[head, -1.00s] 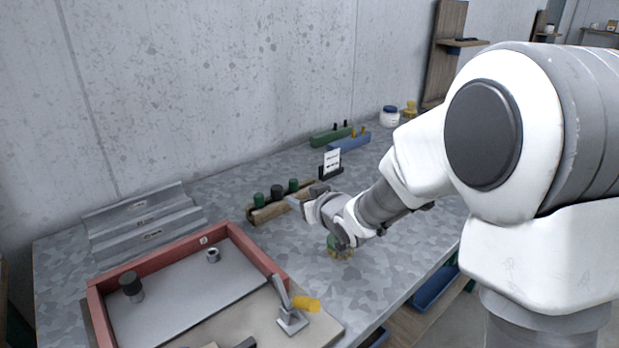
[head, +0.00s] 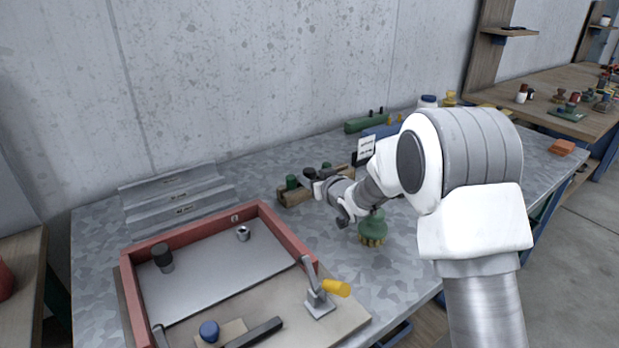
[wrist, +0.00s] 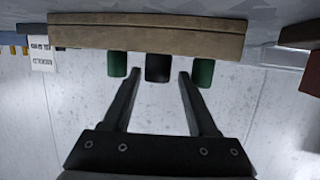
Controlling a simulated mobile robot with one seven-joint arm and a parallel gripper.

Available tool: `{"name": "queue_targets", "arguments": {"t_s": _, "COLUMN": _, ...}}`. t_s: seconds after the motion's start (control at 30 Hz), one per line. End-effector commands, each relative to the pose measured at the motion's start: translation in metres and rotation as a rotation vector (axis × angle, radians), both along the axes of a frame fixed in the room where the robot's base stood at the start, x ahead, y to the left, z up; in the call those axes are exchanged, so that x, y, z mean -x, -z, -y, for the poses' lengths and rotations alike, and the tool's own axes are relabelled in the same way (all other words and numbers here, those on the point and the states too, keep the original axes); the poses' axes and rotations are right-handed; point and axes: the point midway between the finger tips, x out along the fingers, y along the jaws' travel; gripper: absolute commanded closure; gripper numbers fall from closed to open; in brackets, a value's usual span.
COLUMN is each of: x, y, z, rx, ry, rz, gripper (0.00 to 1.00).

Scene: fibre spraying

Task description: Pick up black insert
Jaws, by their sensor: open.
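The black insert (wrist: 157,66) stands in a wooden rack (wrist: 150,38) between two green inserts (wrist: 117,64) (wrist: 203,72) in the wrist view, which appears upside down. My gripper (wrist: 160,77) is open, with its two fingertips at either side of the black insert in that view. I cannot tell whether they touch it. In the head view the rack (head: 297,195) is near the wall side of the table. A dark insert (head: 309,173) shows there beside a green one (head: 291,182). My gripper (head: 319,189) reaches the rack and partly hides it.
A red-framed tray (head: 290,236) holds a black-topped cylinder (head: 162,258) and a metal ring (head: 243,234). A toggle clamp (head: 318,297) sits at its right. A green-topped brush (head: 373,228) stands below my arm.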

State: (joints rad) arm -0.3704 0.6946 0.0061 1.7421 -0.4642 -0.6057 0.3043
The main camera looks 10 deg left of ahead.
Motion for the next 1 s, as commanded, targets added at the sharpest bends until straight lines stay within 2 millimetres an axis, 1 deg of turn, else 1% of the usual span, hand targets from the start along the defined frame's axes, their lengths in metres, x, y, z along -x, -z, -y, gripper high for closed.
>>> {"name": "queue_targets", "arguments": {"t_s": 0.03, "x": -0.004, "y": 0.002, "z": -0.003, "rx": 0.000, "ry": 0.000, "rz": 0.001, "gripper": 0.41}}
{"name": "queue_targets", "arguments": {"t_s": 0.27, "x": -0.012, "y": 0.004, "z": -0.009, "rx": 0.000, "ry": -0.001, "rz": -0.001, "gripper": 0.41}}
{"name": "queue_targets", "arguments": {"t_s": 0.37, "x": -0.020, "y": 0.006, "z": -0.014, "rx": 0.000, "ry": -0.001, "rz": 0.001, "gripper": 0.41}}
{"name": "queue_targets", "arguments": {"t_s": 0.5, "x": -0.035, "y": 0.008, "z": -0.023, "rx": 0.002, "ry": -0.001, "rz": 0.001, "gripper": 0.41}}
{"name": "queue_targets", "arguments": {"t_s": 0.63, "x": -0.046, "y": 0.012, "z": -0.030, "rx": 0.001, "ry": 0.000, "rz": 0.000, "gripper": 0.41}}
{"name": "queue_targets", "arguments": {"t_s": 0.8, "x": -0.051, "y": 0.014, "z": -0.035, "rx": 0.000, "ry": 0.000, "rz": 0.000, "gripper": 0.41}}
{"name": "queue_targets", "arguments": {"t_s": 1.0, "x": -0.051, "y": 0.014, "z": -0.035, "rx": 0.000, "ry": 0.000, "rz": 0.000, "gripper": 0.41}}
